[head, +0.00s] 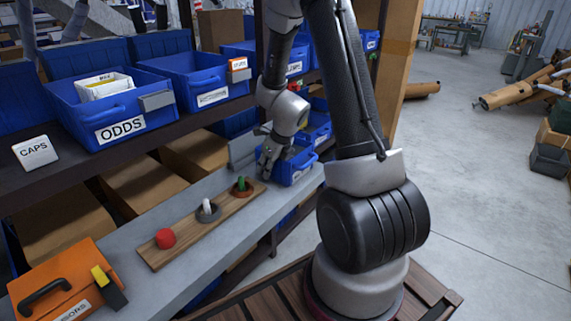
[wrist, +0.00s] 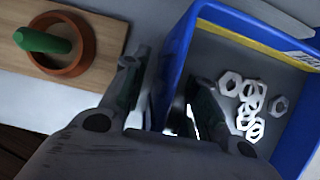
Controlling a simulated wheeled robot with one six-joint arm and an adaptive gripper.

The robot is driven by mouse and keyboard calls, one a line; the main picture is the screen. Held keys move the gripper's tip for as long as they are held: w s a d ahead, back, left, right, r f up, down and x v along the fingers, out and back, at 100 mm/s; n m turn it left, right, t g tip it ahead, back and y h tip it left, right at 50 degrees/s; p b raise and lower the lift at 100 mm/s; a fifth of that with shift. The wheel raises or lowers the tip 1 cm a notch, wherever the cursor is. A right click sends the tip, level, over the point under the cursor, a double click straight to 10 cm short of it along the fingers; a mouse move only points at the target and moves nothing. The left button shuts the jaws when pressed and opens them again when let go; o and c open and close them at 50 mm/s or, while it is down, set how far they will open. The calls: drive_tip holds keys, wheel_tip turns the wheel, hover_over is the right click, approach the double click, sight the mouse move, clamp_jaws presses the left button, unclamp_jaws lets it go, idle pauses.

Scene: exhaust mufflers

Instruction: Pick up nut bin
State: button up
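The nut bin is a blue open bin (head: 298,172) on the grey shelf in the head view, partly hidden by my gripper. In the wrist view the bin (wrist: 178,45) fills the right side, with several pale hex nuts (wrist: 250,105) on its grey floor. My gripper (head: 268,172) points down at the bin's left side. In the wrist view my gripper (wrist: 165,85) is open, with one finger outside the bin's left wall and the other inside. Gaps show between the fingers and the wall; the lower part of the wall is hidden by my gripper.
A wooden board (head: 200,224) with a red piece and two ringed pegs lies left of the bin. An orange case (head: 66,280) is at the near left. Blue bins, including ODDS (head: 118,130), line the shelf above. The floor at right is clear nearby.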

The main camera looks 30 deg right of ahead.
clamp_jaws()
drive_tip(key=shift+r, duration=0.1)
